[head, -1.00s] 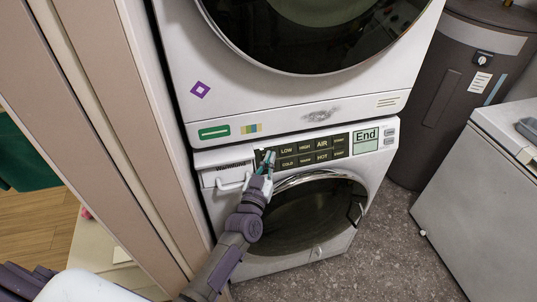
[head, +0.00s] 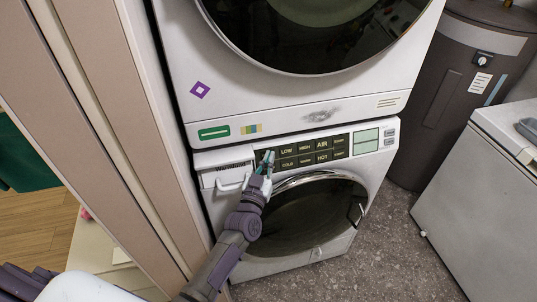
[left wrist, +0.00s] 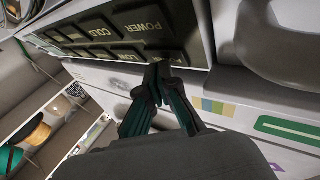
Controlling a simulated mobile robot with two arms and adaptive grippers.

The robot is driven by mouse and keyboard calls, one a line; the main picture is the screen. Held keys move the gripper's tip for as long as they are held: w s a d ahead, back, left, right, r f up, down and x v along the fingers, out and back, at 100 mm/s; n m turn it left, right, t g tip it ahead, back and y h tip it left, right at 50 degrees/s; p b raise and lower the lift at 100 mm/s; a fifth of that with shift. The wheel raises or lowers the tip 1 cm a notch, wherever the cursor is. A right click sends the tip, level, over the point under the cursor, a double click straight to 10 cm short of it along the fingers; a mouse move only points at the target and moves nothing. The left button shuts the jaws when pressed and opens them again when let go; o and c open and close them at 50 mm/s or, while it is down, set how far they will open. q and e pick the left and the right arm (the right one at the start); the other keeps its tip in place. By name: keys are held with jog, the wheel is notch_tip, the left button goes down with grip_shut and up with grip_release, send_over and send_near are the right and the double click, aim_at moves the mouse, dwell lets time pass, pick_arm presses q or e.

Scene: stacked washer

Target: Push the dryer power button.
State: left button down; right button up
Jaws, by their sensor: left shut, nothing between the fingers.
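The dark control panel (head: 313,151) lies between the upper and lower drums, with two rows of buttons: LOW, HIGH and AIR above, COLD, WARM and HOT below. My left gripper (head: 267,157) is shut and empty at the panel's left end. In the left wrist view the panel appears upside down. A button marked POWER (left wrist: 137,27) is next to COLD there. The display (head: 366,141) is blank green. My right gripper is not in view.
A drawer with a white handle (head: 231,184) is left of the panel. The lower round door (head: 312,215) is shut below. A beige door frame (head: 95,110) stands close on the left. A dark tank (head: 440,100) and a white chest (head: 490,190) stand right, beyond clear floor.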

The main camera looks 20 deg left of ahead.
pick_arm(q)
jog(key=shift+s+d+r+p, duration=0.25)
jog(key=shift+s+p, duration=0.1)
jog(key=shift+s, duration=0.05)
jog(key=s+d+p, duration=0.1)
jog(key=s+d+r+p, duration=0.1)
jog(key=s+p, duration=0.1)
jog(key=s+d+r+p, duration=0.1)
jog(key=shift+s+r, duration=0.15)
jog(key=shift+s, duration=0.1)
dwell(0.6)
